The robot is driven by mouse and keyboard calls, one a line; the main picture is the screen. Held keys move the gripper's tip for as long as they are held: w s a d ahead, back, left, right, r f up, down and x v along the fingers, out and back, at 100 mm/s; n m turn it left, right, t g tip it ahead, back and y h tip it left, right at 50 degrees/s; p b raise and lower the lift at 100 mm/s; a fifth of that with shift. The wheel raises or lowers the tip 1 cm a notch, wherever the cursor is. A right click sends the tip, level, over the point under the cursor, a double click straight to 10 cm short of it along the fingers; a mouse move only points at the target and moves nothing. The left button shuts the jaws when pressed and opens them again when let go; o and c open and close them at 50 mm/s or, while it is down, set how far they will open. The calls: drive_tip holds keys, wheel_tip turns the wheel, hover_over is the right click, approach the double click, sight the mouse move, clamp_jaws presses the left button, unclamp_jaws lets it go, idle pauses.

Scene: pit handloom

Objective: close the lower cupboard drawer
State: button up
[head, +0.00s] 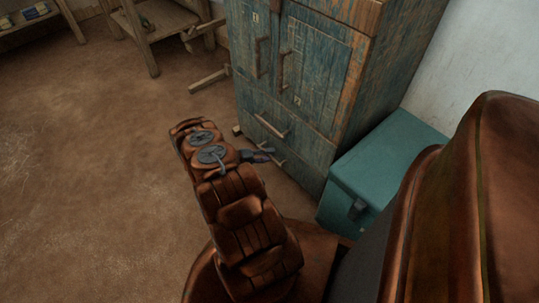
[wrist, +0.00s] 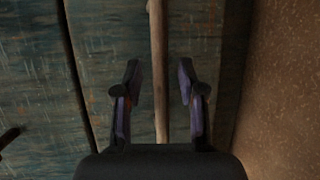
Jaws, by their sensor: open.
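The blue-green wooden cupboard (head: 300,65) stands at the back right in the head view, with doors above and drawers below. The lower drawer is low on its front, partly hidden by my arm, and its pale handle (head: 279,161) shows beside my gripper (head: 268,154). In the wrist view a long wooden bar (wrist: 158,60), apparently this handle, runs between the open fingers of my gripper (wrist: 161,90). Worn blue-green drawer front (wrist: 112,40) lies behind it. I cannot tell how far the drawer stands out, or whether a finger touches the bar.
The upper drawer's handle (head: 270,126) is above my gripper. A teal chest (head: 385,165) stands on the floor right of the cupboard. Wooden furniture (head: 150,25) stands at the back left. The brown floor (head: 80,170) on the left is clear.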

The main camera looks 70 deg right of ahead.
drive_tip(key=v, duration=1.1)
drive_tip(key=shift+w, duration=0.25)
drive_tip(key=shift+r, duration=0.1)
